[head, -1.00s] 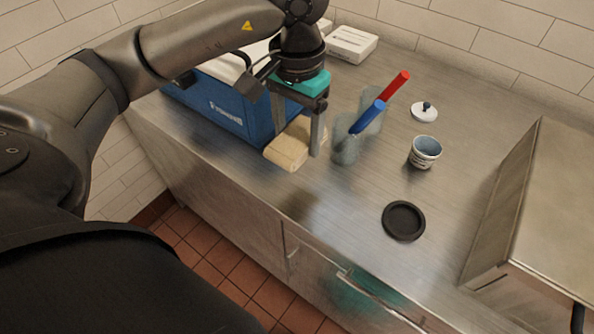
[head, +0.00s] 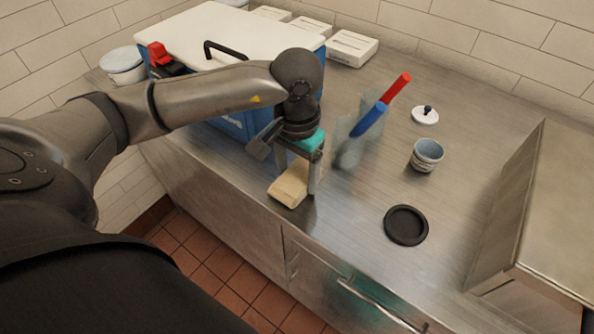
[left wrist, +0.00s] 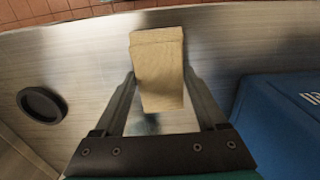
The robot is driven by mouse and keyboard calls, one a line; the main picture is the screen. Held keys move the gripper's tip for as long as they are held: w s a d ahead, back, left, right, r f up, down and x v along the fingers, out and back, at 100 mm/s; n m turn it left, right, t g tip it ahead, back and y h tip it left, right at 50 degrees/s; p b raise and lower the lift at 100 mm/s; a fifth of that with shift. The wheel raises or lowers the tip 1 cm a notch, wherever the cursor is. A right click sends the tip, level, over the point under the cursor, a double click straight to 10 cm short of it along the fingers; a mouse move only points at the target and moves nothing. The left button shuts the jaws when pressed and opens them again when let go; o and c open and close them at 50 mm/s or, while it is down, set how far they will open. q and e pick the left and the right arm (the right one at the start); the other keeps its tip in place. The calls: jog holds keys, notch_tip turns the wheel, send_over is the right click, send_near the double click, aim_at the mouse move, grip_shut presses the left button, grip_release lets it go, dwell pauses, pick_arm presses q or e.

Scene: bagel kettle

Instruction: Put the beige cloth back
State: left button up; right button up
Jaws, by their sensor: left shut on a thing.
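The beige cloth (head: 288,190) is a folded, flat block near the front edge of the metal counter. My left gripper (head: 299,183) points down and is shut on it, with a finger on each side. In the left wrist view the cloth (left wrist: 158,70) sits between the two fingers (left wrist: 158,90), its far end reaching past the fingertips toward the counter's edge. I cannot tell whether its underside touches the counter. My right gripper is not in view.
A blue cooler (head: 229,124) with a white lid stands behind the left arm. Clear holders with a blue stick (head: 369,120) and a red stick (head: 396,88) stand right of the gripper. A cup (head: 426,155) and black round dish (head: 406,225) are farther right. The counter's front middle is bare.

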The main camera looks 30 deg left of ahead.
aim_at(297, 176)
pick_arm(q)
jog(key=shift+f, duration=0.2)
jog(key=o, duration=1.2)
jog(key=shift+o, duration=0.2)
jog(key=shift+r, duration=0.15)
jog(key=shift+r, duration=0.3)
notch_tip(297, 176, up, 12)
jog(key=p, duration=0.1)
jog(key=shift+f+p, duration=0.2)
jog(key=shift+p, duration=0.1)
